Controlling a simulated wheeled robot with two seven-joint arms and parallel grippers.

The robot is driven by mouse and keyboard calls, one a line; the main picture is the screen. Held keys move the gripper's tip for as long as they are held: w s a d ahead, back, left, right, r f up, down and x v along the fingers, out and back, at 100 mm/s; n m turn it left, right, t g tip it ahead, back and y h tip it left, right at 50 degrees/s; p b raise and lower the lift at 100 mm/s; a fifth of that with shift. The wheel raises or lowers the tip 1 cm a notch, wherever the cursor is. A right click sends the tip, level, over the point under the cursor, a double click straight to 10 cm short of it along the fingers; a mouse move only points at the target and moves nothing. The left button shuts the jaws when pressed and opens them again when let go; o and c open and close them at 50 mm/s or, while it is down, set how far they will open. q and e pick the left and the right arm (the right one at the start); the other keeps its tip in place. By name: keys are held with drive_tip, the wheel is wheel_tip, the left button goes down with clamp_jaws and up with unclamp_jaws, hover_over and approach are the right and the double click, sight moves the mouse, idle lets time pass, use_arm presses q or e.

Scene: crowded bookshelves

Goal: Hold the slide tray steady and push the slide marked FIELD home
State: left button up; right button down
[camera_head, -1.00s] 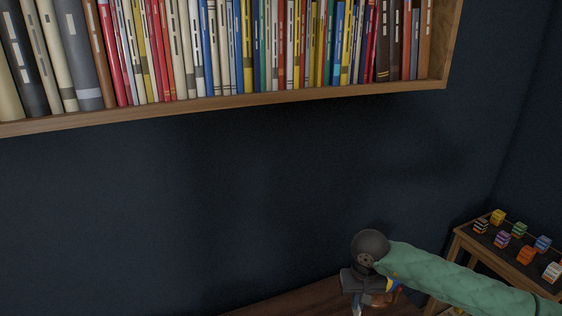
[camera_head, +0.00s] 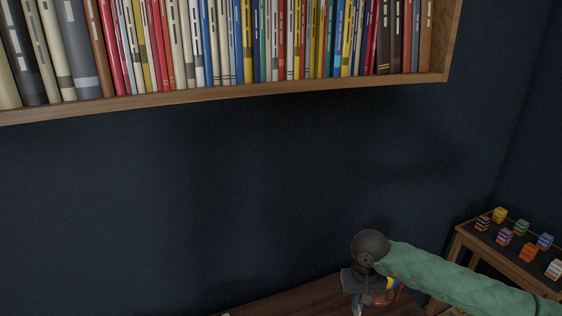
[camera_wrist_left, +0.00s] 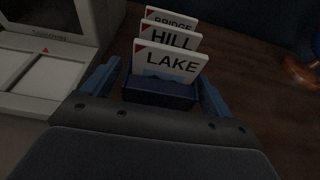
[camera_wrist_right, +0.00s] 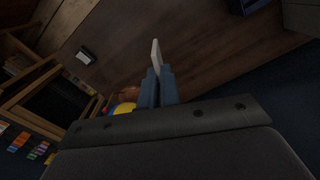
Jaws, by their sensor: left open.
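The dark blue slide tray (camera_wrist_left: 160,93) is in the left wrist view. White slides marked LAKE (camera_wrist_left: 170,62), HILL (camera_wrist_left: 172,38) and BRIDGE (camera_wrist_left: 173,20) stand upright in it, one behind another. My left gripper (camera_wrist_left: 158,78) is open, with one finger on each side of the tray; contact is unclear. My right gripper (camera_wrist_right: 160,75) is shut on a thin white slide (camera_wrist_right: 156,54), seen edge-on, its marking hidden. The right gripper also shows low in the head view (camera_head: 360,300), above the brown tabletop. My left gripper is outside the head view.
A pale viewer (camera_wrist_left: 45,60) stands left of the tray. A small pale object (camera_wrist_right: 85,56) lies on the tabletop. A side table (camera_head: 520,262) holds several coloured blocks. A loaded bookshelf (camera_head: 250,92) spans the wall above.

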use_arm(q)
drive_tip(key=shift+w+a+f, duration=0.1)
drive_tip(key=shift+w+f, duration=0.05)
drive_tip(key=shift+w, duration=0.2)
use_arm(e)
drive_tip(key=shift+r, duration=0.1)
use_arm(q)
drive_tip(key=shift+f, duration=0.1)
drive_tip(key=b, duration=0.3)
drive_tip(key=shift+f, duration=0.2)
use_arm(e)
wheel_tip(320, 180, down, 3)
drive_tip(key=shift+r, duration=0.1)
use_arm(q)
drive_tip(key=shift+r+b, duration=0.2)
drive_tip(key=shift+b, duration=0.7)
use_arm(e)
drive_tip(key=shift+f, duration=1.05)
use_arm(q)
drive_tip(key=shift+r, duration=0.1)
drive_tip(key=shift+c, duration=0.3)
drive_tip(key=c, duration=0.7)
